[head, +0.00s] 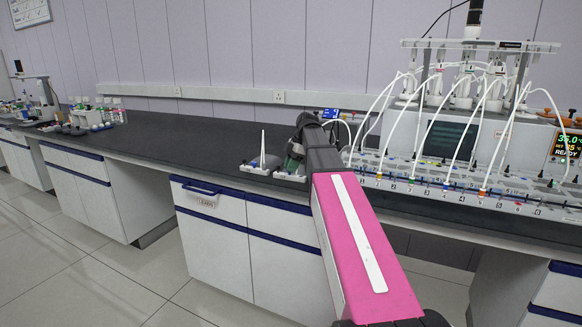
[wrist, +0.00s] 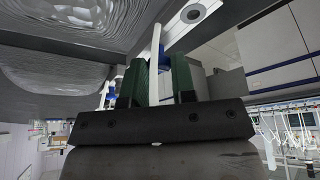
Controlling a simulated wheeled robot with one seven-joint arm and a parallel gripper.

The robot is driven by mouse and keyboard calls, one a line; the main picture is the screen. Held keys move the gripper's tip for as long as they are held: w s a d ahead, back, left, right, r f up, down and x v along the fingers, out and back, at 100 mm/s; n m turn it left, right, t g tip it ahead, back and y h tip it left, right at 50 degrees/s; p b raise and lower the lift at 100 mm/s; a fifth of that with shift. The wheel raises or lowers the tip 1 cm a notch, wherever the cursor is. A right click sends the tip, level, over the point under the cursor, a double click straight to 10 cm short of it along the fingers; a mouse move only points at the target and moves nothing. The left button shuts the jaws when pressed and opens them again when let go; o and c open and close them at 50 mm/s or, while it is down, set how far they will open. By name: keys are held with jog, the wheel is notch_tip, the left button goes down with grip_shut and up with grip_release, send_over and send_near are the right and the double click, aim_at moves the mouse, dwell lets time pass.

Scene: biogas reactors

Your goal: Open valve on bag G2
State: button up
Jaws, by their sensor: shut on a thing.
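My gripper (wrist: 157,82) is in the wrist view, its two green fingers closed around a thin white upright stem (wrist: 155,50) with a blue part beside it. This looks like a bag valve, but the fingers hide part of it. A grey crumpled bag (wrist: 80,18) fills the upper left of that view, and a second crumpled bag (wrist: 45,75) lies below it. Another white stem with blue (wrist: 104,94) stands by the second bag. No bag label is readable, so I cannot tell which is G2. In the head view my gripper (head: 295,150) is low over the bench, partly hidden by my arm.
A white base with a spike (head: 263,163) stands left of my gripper on the dark bench (head: 200,143). The reactor rig (head: 470,110) with white tubes stands to the right. Small bottles (head: 105,112) are far left. Bench between is mostly clear.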

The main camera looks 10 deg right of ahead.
jog(key=o, duration=0.9)
jog(key=v, duration=1.1)
jog(key=shift+a, duration=0.15)
jog(key=shift+s, duration=0.1)
